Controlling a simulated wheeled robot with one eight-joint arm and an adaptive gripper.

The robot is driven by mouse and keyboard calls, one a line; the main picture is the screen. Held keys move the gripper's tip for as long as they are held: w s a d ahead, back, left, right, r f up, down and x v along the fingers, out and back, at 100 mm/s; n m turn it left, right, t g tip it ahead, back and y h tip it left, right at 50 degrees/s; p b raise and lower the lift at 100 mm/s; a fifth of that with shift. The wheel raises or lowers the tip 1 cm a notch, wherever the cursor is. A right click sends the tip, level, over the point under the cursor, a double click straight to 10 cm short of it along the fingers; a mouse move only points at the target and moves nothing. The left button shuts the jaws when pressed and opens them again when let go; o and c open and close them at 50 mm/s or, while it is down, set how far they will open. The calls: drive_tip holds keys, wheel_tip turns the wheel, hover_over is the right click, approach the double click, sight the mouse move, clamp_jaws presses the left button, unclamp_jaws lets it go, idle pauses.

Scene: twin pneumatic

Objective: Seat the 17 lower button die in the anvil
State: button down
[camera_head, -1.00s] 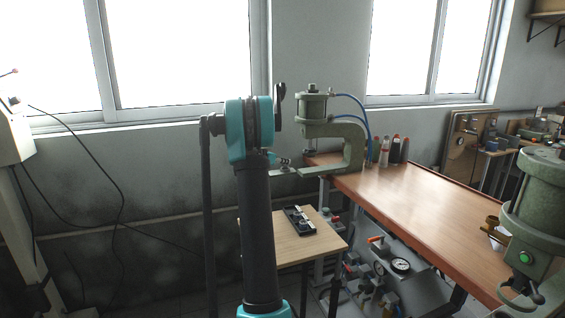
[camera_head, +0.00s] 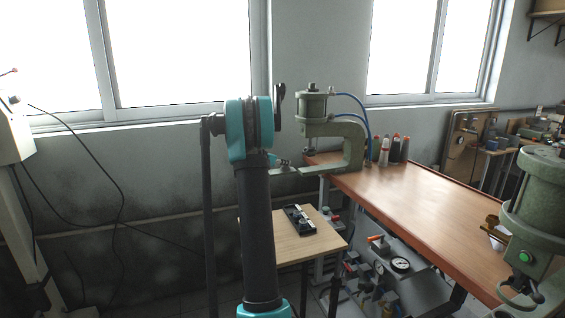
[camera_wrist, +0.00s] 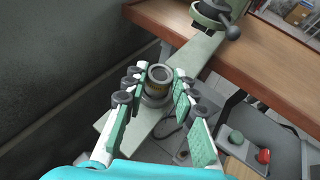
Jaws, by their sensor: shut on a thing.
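In the wrist view, my gripper (camera_wrist: 157,76) is closed around a short round die with a dark ring-shaped top (camera_wrist: 160,73) and a brass-toned side. The die stands upright between the fingertips, over the end of the press's pale green lower arm (camera_wrist: 190,63). A wider grey round collar (camera_wrist: 154,100), which looks like the anvil, shows just beneath it. Whether the die is down in it or just above it I cannot tell. In the head view, my arm hides most of the gripper; a small part shows (camera_head: 284,161) at the tip of the C-frame press (camera_head: 350,150).
A small wooden side table (camera_head: 320,240) holds a black tray (camera_head: 292,212). The brown workbench (camera_head: 420,200) is mostly bare, with several bottles (camera_head: 385,150) beside the press. A second green press (camera_head: 540,190) stands at right. The wall is close on the left.

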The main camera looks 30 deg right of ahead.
drive_tip(key=shift+f, duration=0.7)
drive_tip(key=c, duration=1.1)
unclamp_jaws()
drive_tip(key=shift+c, duration=0.2)
drive_tip(key=shift+a, duration=0.1)
drive_tip(key=v, duration=1.1)
drive_tip(key=shift+a+r, duration=0.15)
drive_tip(key=shift+a, duration=0.2)
drive_tip(key=shift+s, duration=0.1)
